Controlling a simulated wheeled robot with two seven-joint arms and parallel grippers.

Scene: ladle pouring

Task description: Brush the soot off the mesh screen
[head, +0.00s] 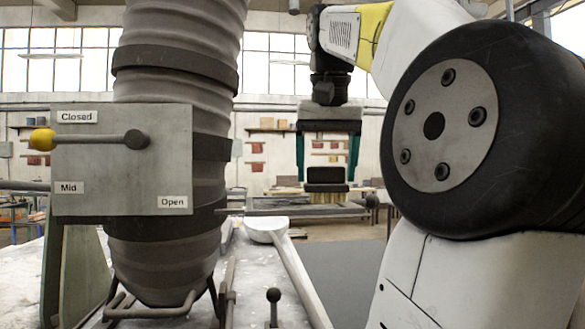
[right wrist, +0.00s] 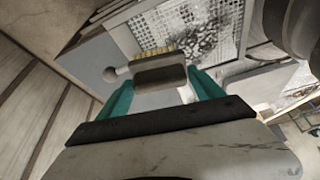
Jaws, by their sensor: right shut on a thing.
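My right gripper (head: 327,166) has teal fingers and is shut on a brush with a dark block (head: 325,174) and pale bristles. In the right wrist view the gripper (right wrist: 165,88) holds the brush (right wrist: 160,76), its yellowish bristles toward the mesh screen (right wrist: 176,27). The mesh is a light grid with a black soot patch (right wrist: 203,42). The bristles overlap the screen's near edge in the picture; I cannot tell whether they touch it. In the head view the screen is not clearly visible. My left gripper is not in view.
A ribbed grey duct (head: 165,258) stands at left, with a plate (head: 120,190) marked Closed, Mid and Open and a yellow-knobbed lever (head: 42,139) at Closed. A pale ladle (head: 265,229) with a long handle lies on the worktop.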

